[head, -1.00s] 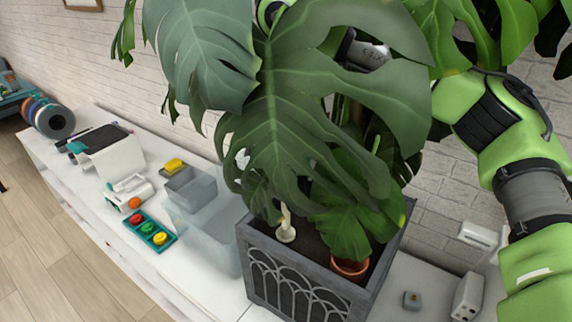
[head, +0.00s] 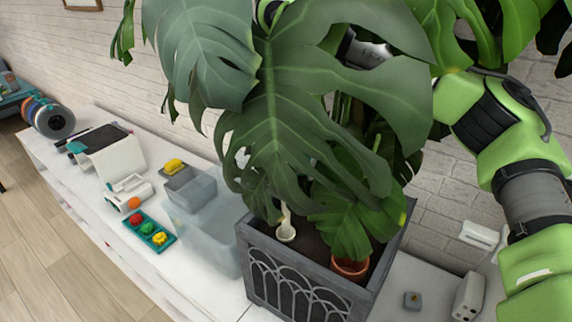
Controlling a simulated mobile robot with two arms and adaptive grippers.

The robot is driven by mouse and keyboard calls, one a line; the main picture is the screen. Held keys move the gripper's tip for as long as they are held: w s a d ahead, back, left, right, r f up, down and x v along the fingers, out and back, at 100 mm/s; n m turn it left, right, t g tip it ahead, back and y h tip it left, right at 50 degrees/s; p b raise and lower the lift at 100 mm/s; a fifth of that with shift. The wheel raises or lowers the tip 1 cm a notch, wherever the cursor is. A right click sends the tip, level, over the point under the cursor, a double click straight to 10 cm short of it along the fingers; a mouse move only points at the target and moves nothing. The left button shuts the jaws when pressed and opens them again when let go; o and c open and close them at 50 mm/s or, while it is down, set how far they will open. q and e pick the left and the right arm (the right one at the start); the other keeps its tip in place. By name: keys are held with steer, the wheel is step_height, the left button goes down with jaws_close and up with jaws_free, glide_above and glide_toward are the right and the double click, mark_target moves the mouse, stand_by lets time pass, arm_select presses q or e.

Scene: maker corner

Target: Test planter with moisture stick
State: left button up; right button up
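A grey rectangular planter (head: 300,287) with an arched lattice front stands on the white counter. It holds dark soil and a large-leaved monstera (head: 300,110). A small white stick-like object with a round base (head: 286,228) stands upright in the soil near the left side; it may be the moisture stick, but I cannot tell. A terracotta pot (head: 350,268) sits in the planter's front right. My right arm, green and black, reaches in from the right behind the leaves. Its gripper is hidden by foliage, so its state does not show. My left gripper is not in view.
A translucent bin (head: 212,235) stands left of the planter, with a teal tray of coloured knobs (head: 150,233) beside it. Leaves crowd the space above the planter.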

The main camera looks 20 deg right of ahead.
steer(key=shift+f+b, duration=2.95)
steer(key=shift+f, duration=0.75)
steer(key=o, duration=1.1)
steer(key=shift+o, duration=0.2)
steer(key=o, duration=0.6)
steer(key=shift+r, duration=0.1)
steer(key=shift+r+p, duration=3.05)
steer(key=shift+r, duration=1.45)
